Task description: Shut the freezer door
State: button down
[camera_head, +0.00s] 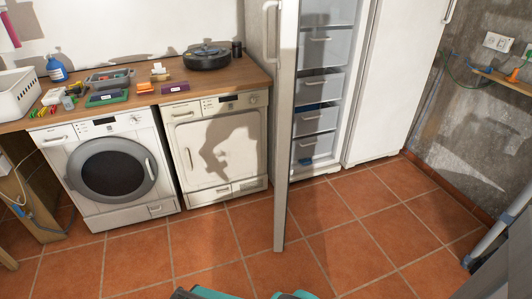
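The freezer door (286,120) stands wide open, seen almost edge-on, and reaches out over the tiled floor. Its pale handle (269,32) is on the left face, near the top of the picture. The open freezer (326,172) shows to the right of the door, with several clear-fronted drawers (316,120) stacked inside. The drawers look pushed in, and some blue contents show in the lower ones. The top of the freezer is cut off by the picture. My gripper is not in view, and nothing is seen touching the door.
A closed white door (395,80) with a handle adjoins the freezer. The tiled floor (345,225) ahead is clear.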

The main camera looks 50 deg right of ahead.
aim_at(289, 11)
jog(key=z, duration=0.05)
jog(key=i, duration=1)
jog(key=u, duration=0.05)
